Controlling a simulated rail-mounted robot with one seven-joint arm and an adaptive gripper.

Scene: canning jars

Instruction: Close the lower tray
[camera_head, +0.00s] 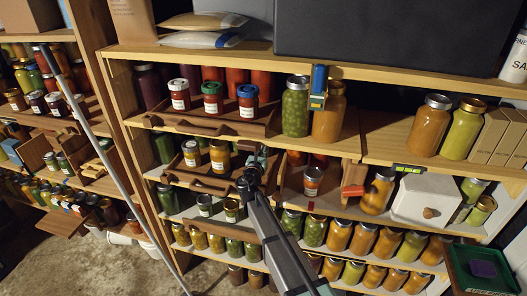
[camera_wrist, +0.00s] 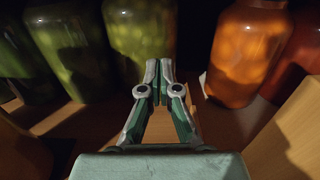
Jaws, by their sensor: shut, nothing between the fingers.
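Several wooden pull-out trays with small jars sit in the middle shelf unit. The upper tray (camera_head: 205,127) holds three jars with white labels. A middle tray (camera_head: 197,184) holds two labelled jars. A low tray (camera_head: 214,222) holds small dark jars and shows partly behind my arm. Which one counts as the lower tray I cannot tell for sure. My gripper (camera_head: 257,165) is at the shelf beside the right end of the middle tray. In the wrist view my gripper (camera_wrist: 160,68) is shut and empty, fingertips together, pointing toward jars at the back. Contact with a tray is not clear.
In the wrist view, green jars (camera_wrist: 70,50) stand to the left and an orange jar (camera_wrist: 247,55) to the right. A wooden board (camera_wrist: 290,135) is close on the right. Another tray jar (camera_head: 312,181), a red-handled object (camera_head: 354,191) and a white box (camera_head: 425,197) are right of my arm.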

